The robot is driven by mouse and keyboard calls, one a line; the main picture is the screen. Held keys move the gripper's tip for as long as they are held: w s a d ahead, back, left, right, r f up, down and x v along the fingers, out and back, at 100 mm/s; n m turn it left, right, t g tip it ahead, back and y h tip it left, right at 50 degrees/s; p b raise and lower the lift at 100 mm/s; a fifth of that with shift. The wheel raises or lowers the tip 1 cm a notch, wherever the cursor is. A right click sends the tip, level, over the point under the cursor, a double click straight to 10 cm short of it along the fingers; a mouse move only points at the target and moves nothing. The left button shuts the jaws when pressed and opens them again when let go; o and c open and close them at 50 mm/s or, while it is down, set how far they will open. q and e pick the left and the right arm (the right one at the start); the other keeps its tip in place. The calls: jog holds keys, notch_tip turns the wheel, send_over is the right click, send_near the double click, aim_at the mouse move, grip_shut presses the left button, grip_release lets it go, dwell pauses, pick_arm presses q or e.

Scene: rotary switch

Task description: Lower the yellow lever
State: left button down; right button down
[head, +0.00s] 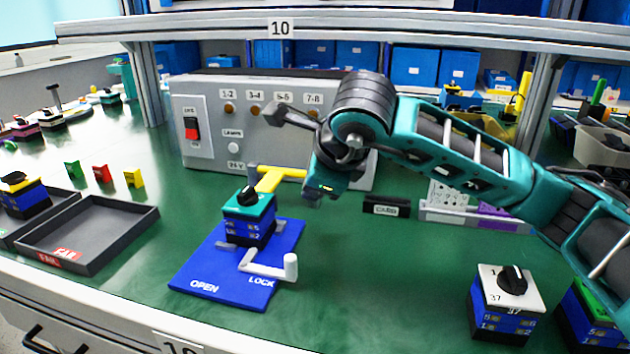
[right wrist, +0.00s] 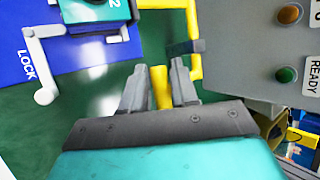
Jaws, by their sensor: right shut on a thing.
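The yellow lever (head: 268,179) stands at the back of the blue base plate (head: 205,266) in the head view. Its bar runs right towards my right gripper, which covers its end. In the right wrist view the yellow lever (right wrist: 160,88) lies between the two fingers of my right gripper (right wrist: 159,86), which is shut on it. A blue switch block with a teal top and black knob (head: 247,217) sits on the plate. A white lever (head: 270,265) is at the plate's front, by the OPEN and LOCK lettering. My left gripper is not in view.
A grey control box (head: 205,155) stands close behind the lever. Dark trays (head: 105,215) are at left. A switch block with a white top (head: 508,300) stands at front right. The green table between it and the plate is clear.

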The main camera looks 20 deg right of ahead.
jog(key=shift+s+d+f, duration=0.15)
jog(key=shift+f, duration=0.35)
jog(key=c, duration=1.2)
grip_release()
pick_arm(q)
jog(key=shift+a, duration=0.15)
pick_arm(e)
jog(key=shift+o, duration=1.2)
jog(key=shift+d, duration=0.1)
jog(key=shift+r, duration=0.1)
jog(key=shift+r, duration=0.1)
jog(key=shift+s+r, duration=0.15)
jog(key=shift+r, duration=0.15)
pick_arm(q)
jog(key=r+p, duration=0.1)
jog(key=p, duration=0.1)
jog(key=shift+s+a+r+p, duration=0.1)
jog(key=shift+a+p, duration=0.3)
pick_arm(e)
jog(key=v, duration=1.2)
jog(key=shift+a, duration=0.2)
